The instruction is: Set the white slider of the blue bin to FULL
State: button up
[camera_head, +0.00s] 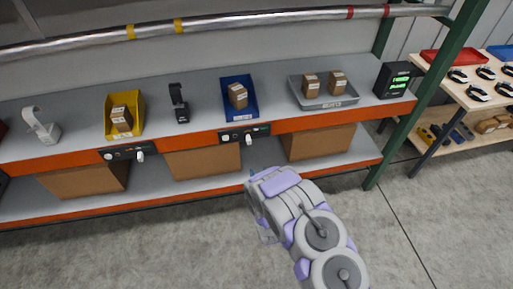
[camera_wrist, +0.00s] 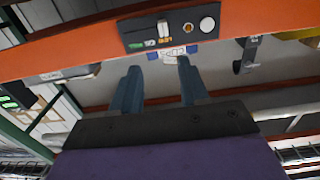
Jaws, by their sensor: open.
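The blue bin (camera_head: 239,97) stands on the upper shelf and holds a brown box. Below it, a black panel (camera_head: 233,136) is on the orange shelf edge, with a white slider (camera_head: 249,138) towards its right end. The wrist view is turned over; there the panel has the white slider (camera_wrist: 163,28), a green-lit label and a round white knob (camera_wrist: 207,24).
A yellow bin (camera_head: 125,116) with its own panel (camera_head: 123,153) is to the left, and a grey tray (camera_head: 323,92) with two boxes is to the right. Black and white stands are on the shelf. Cardboard boxes sit below. A green post (camera_head: 420,95) stands right; the front floor is clear.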

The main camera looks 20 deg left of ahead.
jog(key=b, duration=0.4)
send_near(249, 143)
jog(key=x, duration=0.8)
jog(key=shift+r, duration=0.1)
jog(key=shift+w+a, duration=0.25)
jog(key=shift+w, duration=0.45)
grip_shut()
